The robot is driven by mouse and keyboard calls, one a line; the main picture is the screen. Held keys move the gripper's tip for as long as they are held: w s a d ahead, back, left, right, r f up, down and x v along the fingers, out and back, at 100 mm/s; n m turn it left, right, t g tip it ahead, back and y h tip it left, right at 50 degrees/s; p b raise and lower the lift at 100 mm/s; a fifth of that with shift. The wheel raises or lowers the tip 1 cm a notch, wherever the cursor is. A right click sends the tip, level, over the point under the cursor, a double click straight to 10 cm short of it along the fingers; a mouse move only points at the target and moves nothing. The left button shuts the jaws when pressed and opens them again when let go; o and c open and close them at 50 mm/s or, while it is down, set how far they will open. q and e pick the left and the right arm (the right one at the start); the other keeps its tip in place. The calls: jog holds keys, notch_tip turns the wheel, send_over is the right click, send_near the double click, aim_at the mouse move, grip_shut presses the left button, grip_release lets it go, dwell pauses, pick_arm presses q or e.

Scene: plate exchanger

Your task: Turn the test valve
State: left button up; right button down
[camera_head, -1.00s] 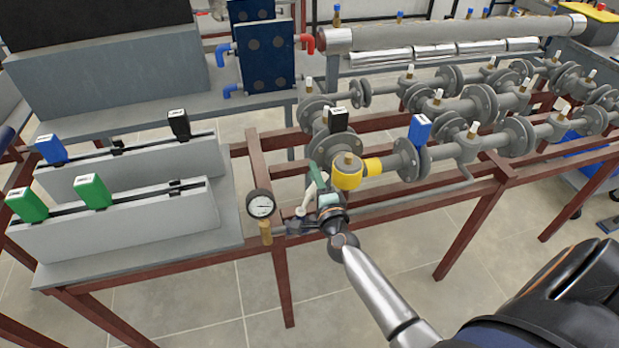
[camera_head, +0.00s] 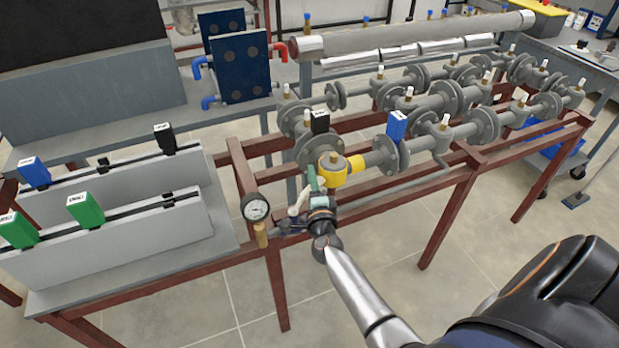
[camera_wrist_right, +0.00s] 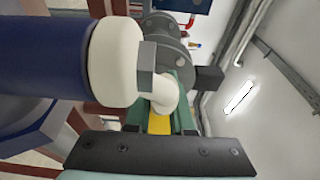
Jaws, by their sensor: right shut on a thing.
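My right gripper (camera_head: 314,190) is at the front edge of the pipe rack, just right of the round pressure gauge (camera_head: 256,208). It is shut on a cream-white part of the test valve (camera_head: 297,201), beside its green finger. A yellow-bodied fitting (camera_head: 330,172) sits on the pipe just behind the gripper. In the right wrist view, a cream-white elbow (camera_wrist_right: 150,75) lies before the green fingers (camera_wrist_right: 165,110), with yellow showing between them. A large blue cylinder (camera_wrist_right: 40,60) joins it at the left. The exact grip contact is hidden. My left gripper is out of view.
A brass fitting (camera_head: 261,236) hangs below the gauge. Grey flanged pipes (camera_head: 447,100) with several valves run along the red-brown frame (camera_head: 450,215). Grey blocks with blue, black and green tags stand on the left bench (camera_head: 225,245). The floor in front is open.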

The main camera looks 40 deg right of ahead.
jog(key=shift+s+f, duration=0.1)
dwell(0.5)
jog(key=c, duration=0.8)
grip_release()
jog(key=shift+s, duration=0.1)
